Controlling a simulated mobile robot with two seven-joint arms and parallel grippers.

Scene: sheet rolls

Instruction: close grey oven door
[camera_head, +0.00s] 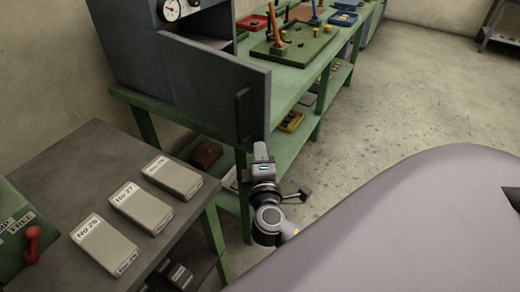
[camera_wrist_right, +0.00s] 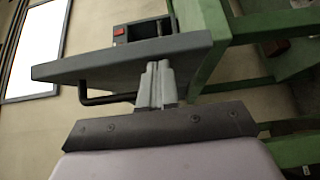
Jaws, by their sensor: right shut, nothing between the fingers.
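The grey oven (camera_head: 125,45) stands on the green workbench at the upper left, with a round dial on its front. Its flat grey door (camera_head: 205,85) is swung open and juts out toward the right. A dark bar handle (camera_head: 243,115) sits near the door's free edge. My right gripper (camera_head: 261,150) is shut and empty, just below the handle end of the door. In the right wrist view the shut fingers (camera_wrist_right: 157,82) overlap the door panel (camera_wrist_right: 100,62), beside its handle (camera_wrist_right: 100,98); whether they touch it I cannot tell. My left gripper is not in view.
A dark table (camera_head: 85,155) at the left holds three labelled grey boxes, one of them a box (camera_head: 172,177) near its edge. The green workbench (camera_head: 290,85) carries a green board and small trays behind the door. Floor (camera_head: 400,100) at the right is clear.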

